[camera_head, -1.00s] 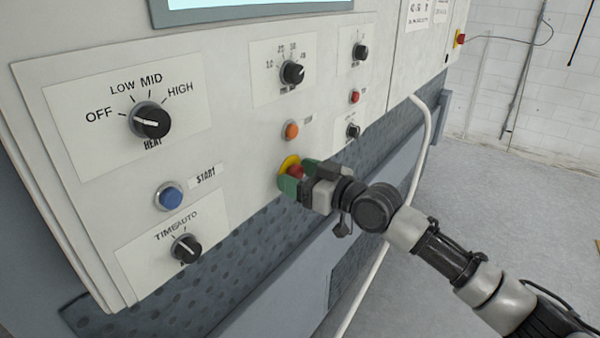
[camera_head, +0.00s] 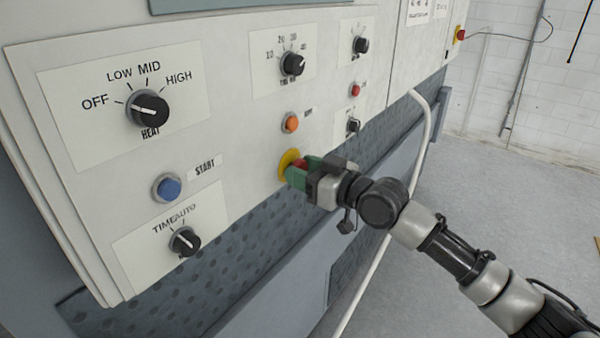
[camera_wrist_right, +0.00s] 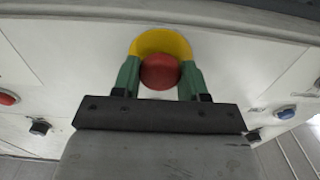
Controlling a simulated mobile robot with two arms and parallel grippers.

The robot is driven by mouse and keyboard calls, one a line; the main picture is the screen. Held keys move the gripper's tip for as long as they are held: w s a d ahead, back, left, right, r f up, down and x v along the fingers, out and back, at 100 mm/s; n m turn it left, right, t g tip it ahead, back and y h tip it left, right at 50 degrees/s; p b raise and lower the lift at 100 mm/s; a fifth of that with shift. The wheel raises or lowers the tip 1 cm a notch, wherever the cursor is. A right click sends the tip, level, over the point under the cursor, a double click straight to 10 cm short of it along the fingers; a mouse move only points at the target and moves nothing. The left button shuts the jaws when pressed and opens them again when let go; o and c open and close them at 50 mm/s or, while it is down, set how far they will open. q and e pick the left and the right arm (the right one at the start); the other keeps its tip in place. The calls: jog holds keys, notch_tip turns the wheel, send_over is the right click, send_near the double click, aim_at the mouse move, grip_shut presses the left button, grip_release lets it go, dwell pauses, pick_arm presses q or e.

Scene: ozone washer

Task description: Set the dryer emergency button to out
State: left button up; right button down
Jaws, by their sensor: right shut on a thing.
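The dryer emergency button is a red mushroom head on a yellow round base (camera_head: 287,163), low on the white control panel. Its red head (camera_wrist_right: 160,72) sits between the green fingers of my right gripper in the right wrist view, with the yellow base (camera_wrist_right: 160,42) behind it. My right gripper (camera_head: 300,172) is shut on the red head, one green finger on each side. In the head view the fingers partly hide the head. My left gripper is in neither view.
The panel also carries an orange button (camera_head: 290,123) above the emergency button, a blue START button (camera_head: 167,187), a HEAT knob (camera_head: 149,108) and a TIME/AUTO knob (camera_head: 185,241). A white pipe (camera_head: 420,150) runs down at the right. Floor at the right is clear.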

jog(key=shift+f, duration=0.1)
jog(key=c, duration=0.9)
grip_release()
jog(key=shift+d, duration=0.1)
jog(key=o, duration=0.3)
jog(key=shift+s+d, duration=0.15)
jog(key=b+v, duration=0.4)
jog(key=v, duration=0.6)
jog(key=shift+s+d, duration=0.25)
jog(key=shift+d, duration=0.05)
